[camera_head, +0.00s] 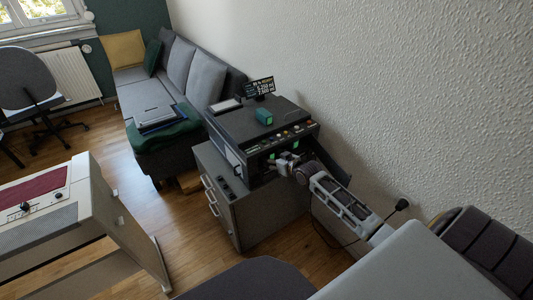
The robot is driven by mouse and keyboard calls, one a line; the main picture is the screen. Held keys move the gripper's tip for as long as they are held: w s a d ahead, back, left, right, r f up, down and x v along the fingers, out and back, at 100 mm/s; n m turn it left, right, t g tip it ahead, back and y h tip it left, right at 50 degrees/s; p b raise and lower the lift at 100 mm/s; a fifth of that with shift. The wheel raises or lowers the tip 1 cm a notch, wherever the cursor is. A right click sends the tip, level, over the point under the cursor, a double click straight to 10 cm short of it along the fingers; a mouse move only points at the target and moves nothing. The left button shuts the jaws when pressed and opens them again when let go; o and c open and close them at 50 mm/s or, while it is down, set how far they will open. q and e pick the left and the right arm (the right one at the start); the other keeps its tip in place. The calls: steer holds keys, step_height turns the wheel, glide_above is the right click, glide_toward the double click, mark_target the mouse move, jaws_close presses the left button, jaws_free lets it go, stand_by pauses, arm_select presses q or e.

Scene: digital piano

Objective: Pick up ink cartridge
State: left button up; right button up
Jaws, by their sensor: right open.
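A dark printer-like machine (262,132) stands on a grey cabinet. A small green block (264,116) lies on its top; I cannot tell whether this or something inside the machine is the ink cartridge. My right gripper (282,162) is open at the machine's front, below the row of coloured buttons. Small green spots show close to its fingers, too small to make out. The fingers and the gripper hide part of the machine's front, and I cannot tell whether they touch anything. My left gripper is out of view.
The grey cabinet (238,205) has handles on its left side. A small dark display (259,87) stands at the back of the machine. A textured wall (400,90) closes the right.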

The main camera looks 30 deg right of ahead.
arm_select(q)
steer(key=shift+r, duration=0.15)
arm_select(e)
steer(key=shift+w, duration=0.15)
steer(key=shift+f, duration=0.1)
steer(key=c, duration=1.2)
